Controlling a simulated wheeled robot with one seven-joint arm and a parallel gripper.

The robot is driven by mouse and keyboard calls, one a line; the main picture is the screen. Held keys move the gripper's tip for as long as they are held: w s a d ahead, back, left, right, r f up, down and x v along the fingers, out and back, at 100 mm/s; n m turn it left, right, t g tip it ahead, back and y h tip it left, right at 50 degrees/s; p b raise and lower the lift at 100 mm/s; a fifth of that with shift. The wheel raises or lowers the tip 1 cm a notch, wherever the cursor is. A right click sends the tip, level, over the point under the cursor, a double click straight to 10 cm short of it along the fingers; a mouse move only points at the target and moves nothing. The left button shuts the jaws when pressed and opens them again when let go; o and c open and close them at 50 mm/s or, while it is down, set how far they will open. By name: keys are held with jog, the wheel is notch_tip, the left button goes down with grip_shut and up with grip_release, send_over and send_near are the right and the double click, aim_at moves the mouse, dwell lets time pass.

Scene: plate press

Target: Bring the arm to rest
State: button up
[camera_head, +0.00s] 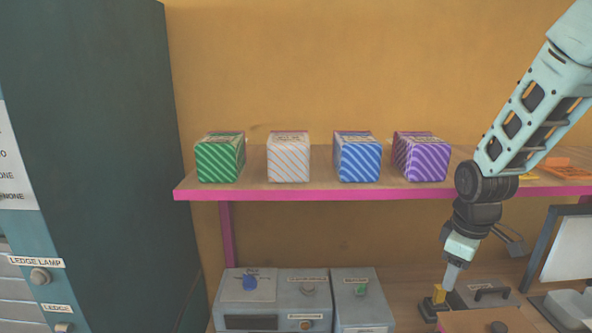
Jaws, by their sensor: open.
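My arm comes in from the upper right of the head view and bends down at a dark joint. My gripper (437,300) is at its lower end, pointing down near the bottom of the picture. It is small here, with yellow and dark parts at the tip, and it is open.
A pink-edged shelf (310,194) bears striped boxes: green (219,158), white-orange (288,158), blue (357,157) and purple (419,157). Below stand grey control units (262,295), (360,302). A teal cabinet (110,150) fills the left. A framed panel (570,250) stands at right.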

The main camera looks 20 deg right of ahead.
jog(key=a+r+m+t, duration=0.25)
jog(key=a+m, duration=0.25)
jog(key=a, duration=0.9)
jog(key=s+a+f+n+g+b, duration=0.1)
jog(key=s+a+n+b, duration=0.2)
jog(key=s+a, duration=0.4)
jog(key=s+a+f+n+g+y+b, duration=0.1)
jog(key=s+a+f+n+g+b, duration=0.1)
jog(key=s+a, duration=0.4)
jog(key=a+n+b, duration=0.1)
jog(key=a+n, duration=0.1)
jog(key=a, duration=0.3)
jog(key=shift+s+a+f+n, duration=0.25)
jog(key=shift+s+n, duration=0.05)
jog(key=shift+s, duration=0.05)
jog(key=shift+g, duration=0.25)
